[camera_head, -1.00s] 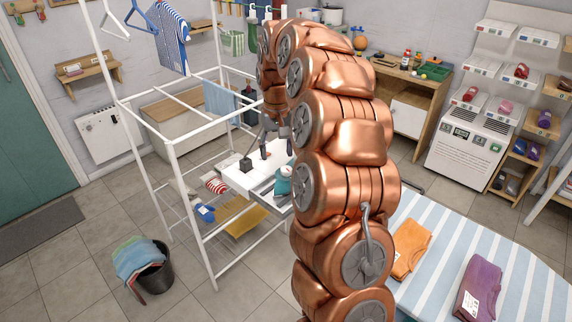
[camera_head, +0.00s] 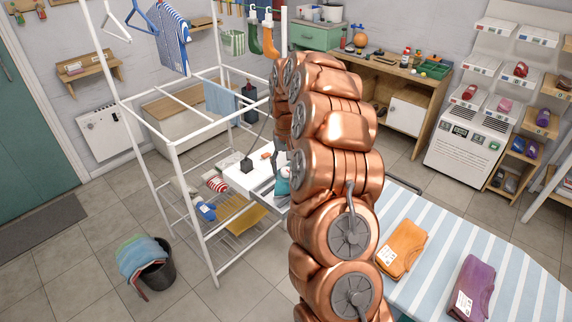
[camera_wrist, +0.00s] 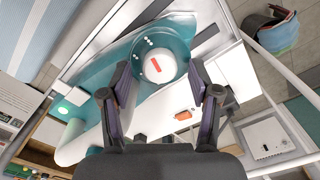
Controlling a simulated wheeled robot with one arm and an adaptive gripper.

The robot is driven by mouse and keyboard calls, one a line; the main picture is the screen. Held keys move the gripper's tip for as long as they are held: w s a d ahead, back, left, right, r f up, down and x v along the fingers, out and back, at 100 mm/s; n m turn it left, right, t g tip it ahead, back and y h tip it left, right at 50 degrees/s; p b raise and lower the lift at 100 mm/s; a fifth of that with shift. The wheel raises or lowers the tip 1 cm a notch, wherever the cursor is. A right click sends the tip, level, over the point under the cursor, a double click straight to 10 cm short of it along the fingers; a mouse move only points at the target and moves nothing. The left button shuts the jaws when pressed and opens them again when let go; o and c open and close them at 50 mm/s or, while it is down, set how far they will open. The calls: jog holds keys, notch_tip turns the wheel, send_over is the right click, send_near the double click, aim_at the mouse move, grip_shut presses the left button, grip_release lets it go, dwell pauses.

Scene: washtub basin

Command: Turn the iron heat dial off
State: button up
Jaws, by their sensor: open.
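The iron is teal and shows in the wrist view (camera_wrist: 118,72) with a round white heat dial (camera_wrist: 156,66) that bears a red mark. My gripper (camera_wrist: 158,73) is open, with one dark finger on each side of the dial in the picture. I cannot tell whether the fingers touch it. In the head view a small teal part of the iron (camera_head: 283,186) shows beside my arm, on the white stand (camera_head: 244,181). My gripper is mostly hidden behind my copper arm there.
A white drying rack (camera_head: 174,190) stands close to the left of the stand. A small orange thing (camera_wrist: 183,115) lies on the white surface near the iron. A black bucket (camera_head: 158,277) with cloths stands on the floor. A striped ironing board (camera_head: 432,275) is at the right.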

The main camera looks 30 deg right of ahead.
jog(key=shift+f, duration=0.35)
jog(key=shift+c, duration=0.2)
jog(key=c, duration=1.1)
